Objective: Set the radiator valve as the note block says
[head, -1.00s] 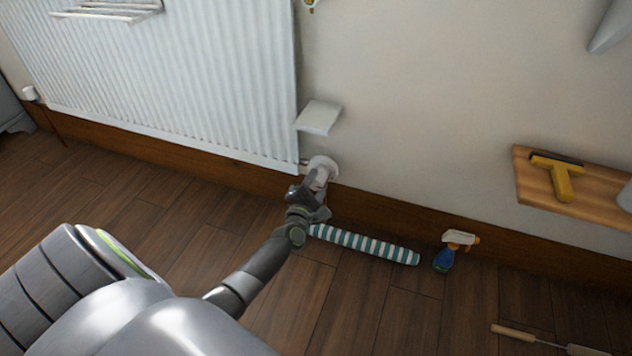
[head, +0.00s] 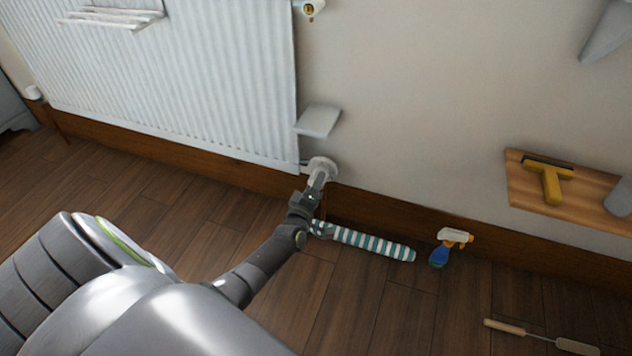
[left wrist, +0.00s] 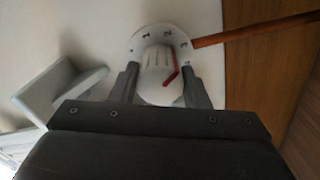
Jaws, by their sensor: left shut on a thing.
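The white radiator valve (head: 323,166) sits low at the radiator's right end, beside the wall. In the left wrist view its knob (left wrist: 155,77) has a red pointer mark on its right side, and a pale dial (left wrist: 150,37) behind it shows the numbers 1, 2 and 3. I cannot tell exactly which number the mark meets. My left gripper (head: 317,180) is shut on the knob, with one finger on each side in the left wrist view (left wrist: 157,84). My right gripper is out of view. I see no readable note block.
The white radiator (head: 200,80) fills the upper left. A small white ledge (head: 318,121) juts out above the valve. A striped roll (head: 370,243) and a spray bottle (head: 446,248) are by the skirting.

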